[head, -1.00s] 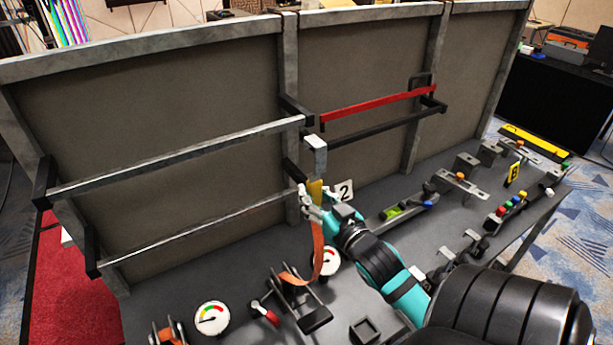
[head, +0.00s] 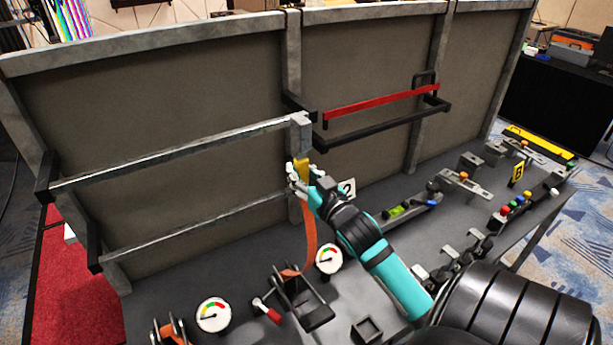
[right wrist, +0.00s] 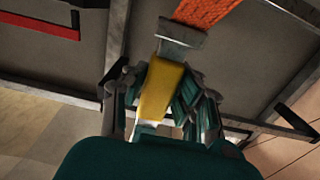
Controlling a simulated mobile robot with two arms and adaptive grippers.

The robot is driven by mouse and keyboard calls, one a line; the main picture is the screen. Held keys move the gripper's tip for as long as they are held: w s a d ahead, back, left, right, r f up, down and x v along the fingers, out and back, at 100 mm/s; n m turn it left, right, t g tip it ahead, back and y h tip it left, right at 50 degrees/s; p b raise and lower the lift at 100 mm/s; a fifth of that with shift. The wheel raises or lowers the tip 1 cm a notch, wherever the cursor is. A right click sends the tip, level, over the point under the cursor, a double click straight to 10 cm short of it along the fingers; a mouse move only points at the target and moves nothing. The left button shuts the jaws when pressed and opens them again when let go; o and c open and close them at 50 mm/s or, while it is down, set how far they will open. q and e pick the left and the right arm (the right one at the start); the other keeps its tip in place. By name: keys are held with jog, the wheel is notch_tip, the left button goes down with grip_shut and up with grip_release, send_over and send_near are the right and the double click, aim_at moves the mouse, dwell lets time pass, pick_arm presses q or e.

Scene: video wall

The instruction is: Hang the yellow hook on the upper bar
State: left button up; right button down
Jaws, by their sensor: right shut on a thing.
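The yellow hook (head: 302,169) is held upright in my right gripper (head: 301,182), with its grey metal top (head: 302,133) above the fingers. That top overlaps the right end of the upper bar (head: 180,153) in the head view; I cannot tell whether they touch. An orange strap (head: 311,238) hangs from the hook to the bench. In the right wrist view the fingers (right wrist: 158,92) close around the yellow part (right wrist: 163,88), with the grey metal piece (right wrist: 182,38) and strap (right wrist: 207,10) beyond. My left gripper is not in view.
A lower grey bar (head: 190,228) runs below the upper one. A red bar (head: 380,103) and black bar (head: 375,128) sit on the panel to the right. A ratchet (head: 303,300), gauges (head: 213,315) and several small fixtures stand on the bench (head: 235,285).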

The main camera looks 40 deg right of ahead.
jog(key=shift+w+d+f+b, duration=0.4)
jog(key=shift+w+b, duration=0.35)
jog(key=shift+w, duration=0.65)
jog(key=shift+w+d+f+b, duration=0.25)
jog(key=shift+w+f+b, duration=0.2)
jog(key=shift+w+b, duration=0.65)
jog(key=shift+w+d+f+b, duration=0.35)
jog(key=shift+w+f+b, duration=0.1)
jog(key=shift+w, duration=1.2)
jog(key=c, duration=1)
grip_release()
jog(key=v, duration=1.2)
